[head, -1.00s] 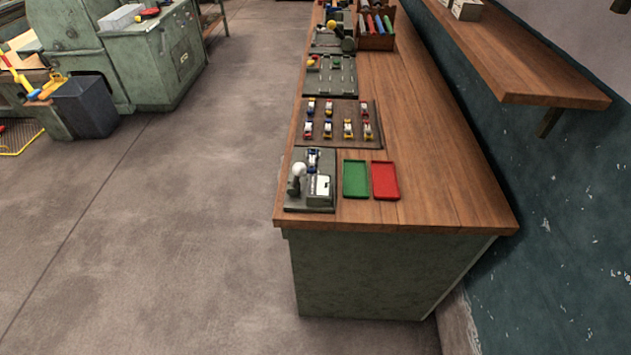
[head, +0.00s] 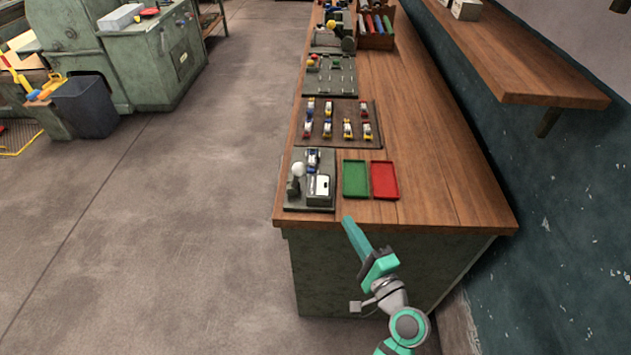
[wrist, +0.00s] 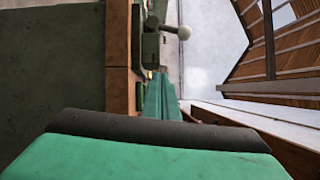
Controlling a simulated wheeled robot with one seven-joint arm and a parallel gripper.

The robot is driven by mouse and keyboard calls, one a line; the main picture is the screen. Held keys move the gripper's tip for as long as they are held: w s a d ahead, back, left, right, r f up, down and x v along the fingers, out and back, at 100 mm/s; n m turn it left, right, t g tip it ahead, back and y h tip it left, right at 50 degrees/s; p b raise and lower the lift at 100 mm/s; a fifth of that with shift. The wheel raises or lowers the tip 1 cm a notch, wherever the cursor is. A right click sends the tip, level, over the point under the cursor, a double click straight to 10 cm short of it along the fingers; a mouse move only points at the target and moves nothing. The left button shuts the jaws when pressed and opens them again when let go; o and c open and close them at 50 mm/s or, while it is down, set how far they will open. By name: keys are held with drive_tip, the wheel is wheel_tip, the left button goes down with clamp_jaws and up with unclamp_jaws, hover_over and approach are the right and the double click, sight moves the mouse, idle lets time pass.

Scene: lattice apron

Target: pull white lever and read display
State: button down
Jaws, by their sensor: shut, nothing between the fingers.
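The white lever (head: 298,171) has a round white knob and stands up from a grey-green device at the near left end of the bench. Its knob also shows in the wrist view (wrist: 184,33), beyond my fingers. A small pale display (head: 321,185) sits on the device right of the lever; no reading is legible. My gripper (head: 347,219) is shut and empty at the bench's near edge, right of the device and apart from the lever. Its teal fingers also show in the wrist view (wrist: 160,95).
A green tray (head: 355,179) and a red tray (head: 385,181) lie right of the device. A board with several toy cars (head: 338,123) lies behind. A wooden shelf (head: 520,70) overhangs on the right. Open floor (head: 150,230) lies left of the wooden bench (head: 440,190).

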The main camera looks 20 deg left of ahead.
sight(297, 179)
drive_tip(key=r, duration=0.1)
drive_tip(key=r+y, duration=0.1)
drive_tip(key=r+n+g+y, duration=0.1)
drive_tip(key=r, duration=0.1)
drive_tip(key=shift+w+a, duration=0.1)
drive_tip(key=shift+w, duration=0.2)
drive_tip(key=shift+w+a, duration=0.1)
drive_tip(key=x, duration=0.9)
drive_tip(key=shift+w+a, duration=0.1)
drive_tip(key=shift+a, duration=0.05)
drive_tip(key=a, duration=0.3)
drive_tip(key=shift+a+r, duration=0.1)
drive_tip(key=shift+r, duration=0.2)
drive_tip(key=shift+a+r, duration=0.1)
drive_tip(key=shift+a, duration=0.4)
drive_tip(key=shift+r, duration=0.15)
